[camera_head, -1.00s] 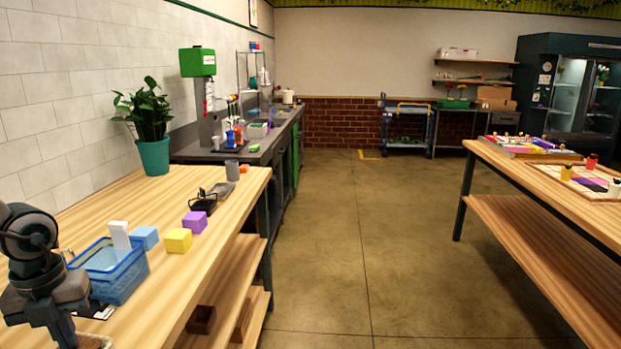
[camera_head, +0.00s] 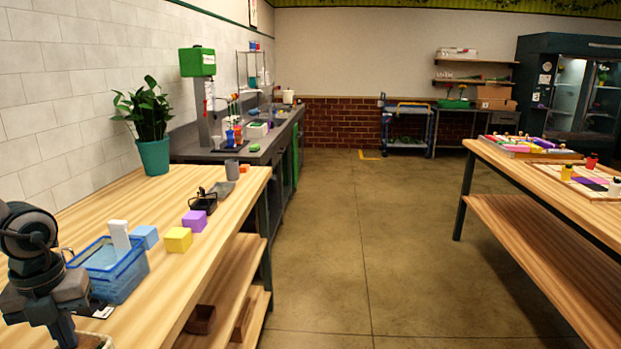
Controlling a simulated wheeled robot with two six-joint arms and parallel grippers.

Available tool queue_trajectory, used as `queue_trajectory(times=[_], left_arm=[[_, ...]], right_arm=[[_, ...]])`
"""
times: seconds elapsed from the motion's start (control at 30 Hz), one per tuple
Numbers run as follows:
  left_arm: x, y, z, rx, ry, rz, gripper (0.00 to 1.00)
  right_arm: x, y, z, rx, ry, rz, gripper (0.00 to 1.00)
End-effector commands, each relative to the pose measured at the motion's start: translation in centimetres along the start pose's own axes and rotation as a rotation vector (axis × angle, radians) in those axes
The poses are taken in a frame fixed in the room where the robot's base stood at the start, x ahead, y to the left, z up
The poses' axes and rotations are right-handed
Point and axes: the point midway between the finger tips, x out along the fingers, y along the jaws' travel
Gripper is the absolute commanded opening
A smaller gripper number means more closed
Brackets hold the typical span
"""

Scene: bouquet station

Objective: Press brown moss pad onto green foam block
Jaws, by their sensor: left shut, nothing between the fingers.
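My left gripper (camera_head: 64,332) hangs at the bottom left corner, over the near end of the left wooden table; it is shut, and its tips are hard to make out. No brown moss pad or green foam block can be made out on the tables. A yellow cube (camera_head: 178,239), a purple cube (camera_head: 195,221) and a light blue cube (camera_head: 145,236) sit on the left table, to the right of the gripper. My right gripper is not in view.
A light-rimmed container (camera_head: 98,341) is cut off at the bottom edge. A potted plant (camera_head: 153,156) stands farther back. The floor between the tables is clear.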

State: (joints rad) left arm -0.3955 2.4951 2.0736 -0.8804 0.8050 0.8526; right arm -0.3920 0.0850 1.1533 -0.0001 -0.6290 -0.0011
Motion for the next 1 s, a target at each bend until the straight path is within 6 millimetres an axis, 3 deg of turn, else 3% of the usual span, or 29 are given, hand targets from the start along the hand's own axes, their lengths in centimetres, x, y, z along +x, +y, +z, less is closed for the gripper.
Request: queue_trajectory(times=[1.0], left_arm=[[0.3,0.0,-0.15,0.0,0.005,0.0,0.0]], right_arm=[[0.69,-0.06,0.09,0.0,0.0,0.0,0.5]])
